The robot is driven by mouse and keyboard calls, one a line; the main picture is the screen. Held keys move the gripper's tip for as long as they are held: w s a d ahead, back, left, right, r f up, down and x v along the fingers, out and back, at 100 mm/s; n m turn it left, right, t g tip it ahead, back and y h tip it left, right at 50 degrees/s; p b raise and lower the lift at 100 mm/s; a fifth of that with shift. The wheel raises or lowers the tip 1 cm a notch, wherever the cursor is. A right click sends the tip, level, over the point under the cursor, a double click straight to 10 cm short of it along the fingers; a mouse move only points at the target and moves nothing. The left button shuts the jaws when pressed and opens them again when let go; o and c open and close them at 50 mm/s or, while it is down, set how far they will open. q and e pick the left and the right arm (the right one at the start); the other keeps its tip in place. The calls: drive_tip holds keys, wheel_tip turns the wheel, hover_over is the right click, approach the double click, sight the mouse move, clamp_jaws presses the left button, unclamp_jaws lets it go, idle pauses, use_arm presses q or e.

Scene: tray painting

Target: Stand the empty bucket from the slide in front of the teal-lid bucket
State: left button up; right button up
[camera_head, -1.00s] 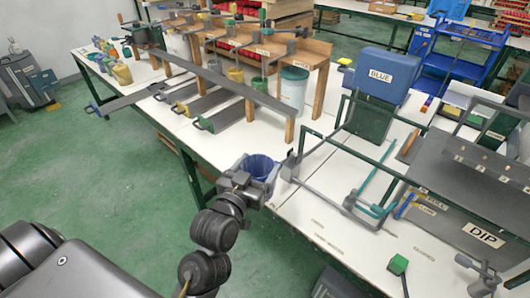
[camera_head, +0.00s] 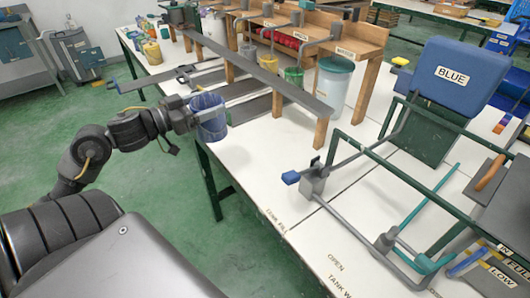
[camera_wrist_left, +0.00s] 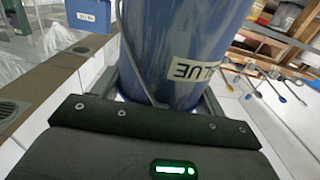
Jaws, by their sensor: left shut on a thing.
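My left gripper (camera_head: 194,113) is shut on a blue bucket (camera_head: 212,120) at the table's front edge, left of the long grey rail's middle. In the left wrist view the bucket (camera_wrist_left: 175,45) fills the upper middle, with an upside-down "BLUE" label on its side. The bucket looks upright; I cannot tell whether its bottom touches anything. A large pale bucket with a teal lid (camera_head: 336,64) stands under the right end of the wooden rack, beyond the rail. My right gripper is out of view.
The white table (camera_head: 262,165) has bare room right of my bucket. A long grey rail (camera_head: 262,75) crosses in front of the rack (camera_head: 378,75). A grey valve with a blue handle (camera_head: 290,178) and green frame pipes (camera_head: 395,165) stand on the right. Several small buckets stand at the back left.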

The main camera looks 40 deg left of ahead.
use_arm(q)
drive_tip(key=shift+a+r, duration=0.15)
drive_tip(key=shift+r, duration=0.2)
drive_tip(key=shift+w+f, duration=0.1)
drive_tip(key=shift+w, duration=0.05)
drive_tip(key=w+d+f+b, duration=0.1)
drive_tip(key=w+d+f, duration=0.2)
drive_tip(key=f, duration=0.1)
drive_tip(key=w+d+f+b, duration=0.1)
drive_tip(key=w+d+f, duration=0.2)
drive_tip(key=f, duration=0.1)
drive_tip(key=w+d+f+b, duration=0.2)
drive_tip(key=w+d+f, duration=0.1)
drive_tip(key=f, duration=0.2)
drive_tip(key=shift+w+d, duration=0.35)
drive_tip(key=shift+w, duration=0.05)
drive_tip(key=shift+r, duration=0.1)
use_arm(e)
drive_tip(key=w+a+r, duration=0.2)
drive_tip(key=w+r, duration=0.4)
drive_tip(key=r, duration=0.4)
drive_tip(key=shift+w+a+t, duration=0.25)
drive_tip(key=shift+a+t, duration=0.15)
use_arm(q)
drive_tip(key=o, duration=1.8)
drive_tip(key=shift+c, duration=0.2)
